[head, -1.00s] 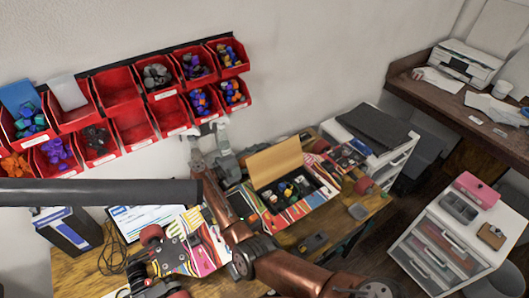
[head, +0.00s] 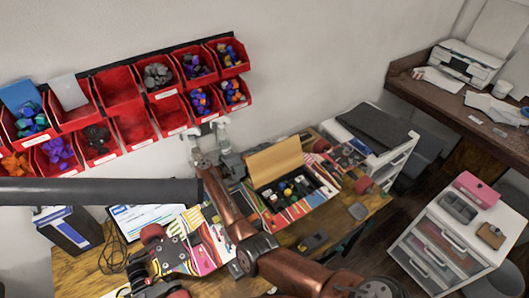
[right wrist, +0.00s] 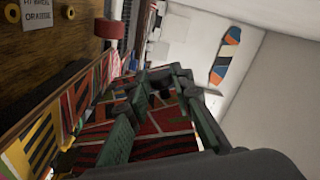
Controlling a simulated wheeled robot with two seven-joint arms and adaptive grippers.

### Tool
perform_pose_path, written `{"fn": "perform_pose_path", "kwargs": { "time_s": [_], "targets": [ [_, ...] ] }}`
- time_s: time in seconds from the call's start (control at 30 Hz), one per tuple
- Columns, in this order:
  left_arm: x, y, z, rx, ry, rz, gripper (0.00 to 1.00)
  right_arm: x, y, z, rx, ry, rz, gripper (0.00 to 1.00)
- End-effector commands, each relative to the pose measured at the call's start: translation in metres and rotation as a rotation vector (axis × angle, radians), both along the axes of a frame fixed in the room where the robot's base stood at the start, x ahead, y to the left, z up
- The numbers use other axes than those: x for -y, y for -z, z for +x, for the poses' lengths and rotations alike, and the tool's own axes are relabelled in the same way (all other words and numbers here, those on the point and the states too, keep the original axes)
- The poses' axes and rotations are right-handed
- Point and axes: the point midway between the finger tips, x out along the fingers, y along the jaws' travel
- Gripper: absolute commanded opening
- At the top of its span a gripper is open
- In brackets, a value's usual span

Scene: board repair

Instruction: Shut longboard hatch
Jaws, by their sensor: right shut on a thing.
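The longboard (head: 313,203) lies on the desk, with a colourful striped deck. Its hatch lid (head: 275,162) stands open and tilted up, its plain tan side facing the head camera. The open compartment holds several small dark, green and pale items (head: 292,189). My right gripper (head: 226,153) is at the lid's left, partly hidden by my own arm. In the right wrist view its dark green fingers (right wrist: 160,90) are in front of a red and green striped surface. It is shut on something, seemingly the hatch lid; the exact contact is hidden. My left gripper is not in view.
Red wall bins (head: 120,90) hang above the desk (head: 85,268). A white drawer unit (head: 440,245) stands at the right.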

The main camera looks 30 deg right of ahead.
Motion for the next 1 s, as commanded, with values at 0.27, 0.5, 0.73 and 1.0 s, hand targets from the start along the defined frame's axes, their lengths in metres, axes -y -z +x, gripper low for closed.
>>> {"fn": "perform_pose_path", "kwargs": {
  "time_s": [0.27,0.5,0.73,1.0],
  "targets": [
    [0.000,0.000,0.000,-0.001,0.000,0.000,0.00,-0.001,0.000,0.000,0.000,0.000,0.001,0.00],
    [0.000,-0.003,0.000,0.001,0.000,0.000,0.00,-0.001,-0.002,-0.003,0.030,-0.001,0.004,0.00],
    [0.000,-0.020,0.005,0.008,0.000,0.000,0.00,0.000,-0.018,-0.029,0.272,0.000,0.028,0.00],
    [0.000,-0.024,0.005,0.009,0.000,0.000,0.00,0.002,-0.024,-0.051,0.481,0.000,0.040,0.00]
  ]
}}
